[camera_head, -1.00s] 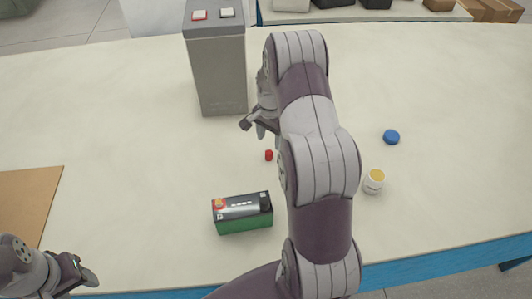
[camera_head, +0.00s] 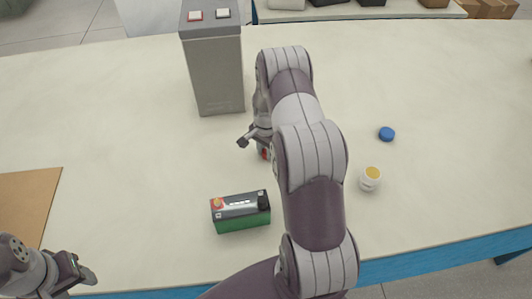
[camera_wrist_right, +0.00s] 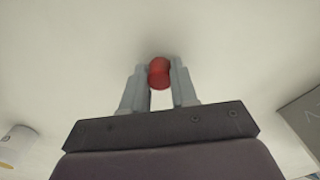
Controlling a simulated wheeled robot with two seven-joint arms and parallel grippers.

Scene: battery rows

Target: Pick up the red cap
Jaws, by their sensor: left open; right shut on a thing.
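The red cap (camera_wrist_right: 159,73) sits between the two fingertips of my right gripper (camera_wrist_right: 158,82) in the right wrist view, and the fingers are shut on it. In the head view a bit of the red cap (camera_head: 264,154) shows at the right gripper (camera_head: 262,150), mostly hidden by the fingers and arm. It is at or close to the table top; I cannot tell whether it touches. My left gripper (camera_head: 82,272) is open and empty at the lower left.
A green and black battery (camera_head: 240,212) lies in front of the right gripper. A grey box (camera_head: 215,75) with two buttons stands behind it. A blue cap (camera_head: 387,134) and a white jar (camera_head: 370,180) with a yellow top are to the right. A brown board (camera_head: 25,205) lies left.

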